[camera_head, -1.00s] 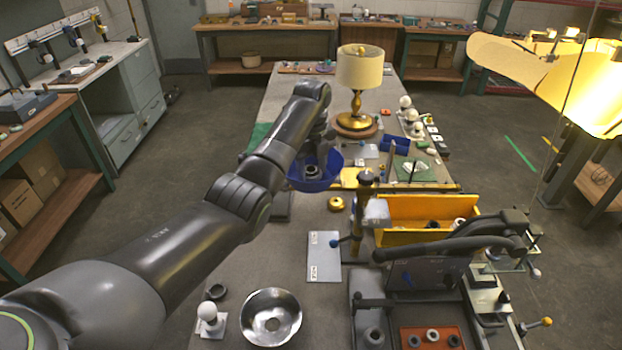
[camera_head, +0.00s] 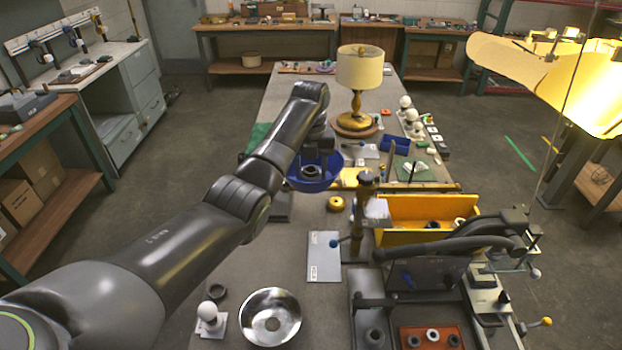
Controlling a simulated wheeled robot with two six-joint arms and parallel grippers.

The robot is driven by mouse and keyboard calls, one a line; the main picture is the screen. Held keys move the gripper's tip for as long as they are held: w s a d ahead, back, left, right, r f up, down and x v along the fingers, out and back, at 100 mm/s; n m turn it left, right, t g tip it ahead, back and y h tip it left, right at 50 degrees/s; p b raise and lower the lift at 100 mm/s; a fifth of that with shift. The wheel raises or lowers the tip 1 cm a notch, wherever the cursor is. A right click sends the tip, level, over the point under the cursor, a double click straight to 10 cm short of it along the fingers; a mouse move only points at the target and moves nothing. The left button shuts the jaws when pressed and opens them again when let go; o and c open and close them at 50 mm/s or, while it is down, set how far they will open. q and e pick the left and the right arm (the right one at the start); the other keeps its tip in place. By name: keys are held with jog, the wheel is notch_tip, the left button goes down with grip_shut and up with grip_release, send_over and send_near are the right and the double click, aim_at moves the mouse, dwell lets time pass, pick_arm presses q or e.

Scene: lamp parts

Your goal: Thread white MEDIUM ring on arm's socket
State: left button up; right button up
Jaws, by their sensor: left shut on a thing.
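My left gripper (camera_head: 316,160) is over the blue bowl (camera_head: 326,182), mid-table. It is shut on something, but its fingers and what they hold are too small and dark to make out. A dark ring-shaped piece (camera_head: 312,173) shows at the bowl, just below the gripper. A small white-topped ring (camera_head: 432,335) lies in the orange-red tray (camera_head: 407,331) at the front right, between darker rings. I cannot tell whether it is the medium one. A dark curved lamp arm (camera_head: 430,248) lies across the fixture at the right; its socket is not clear. My right gripper is not in view.
A yellow bin (camera_head: 400,206) stands behind the fixture. A steel bowl (camera_head: 270,316) and a white bulb on a stand (camera_head: 208,313) are at the front left. The table left of the grey plate (camera_head: 324,257) is fairly clear.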

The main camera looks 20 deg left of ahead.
pick_arm(q)
jog(key=shift+s+f+m, duration=0.15)
jog(key=shift+f+m, duration=0.15)
jog(key=shift+a+m, duration=0.1)
jog(key=shift+m, duration=1.2)
jog(key=o, duration=0.8)
jog(key=shift+o, duration=0.8)
jog(key=shift+w, duration=0.2)
jog(key=shift+r, duration=0.1)
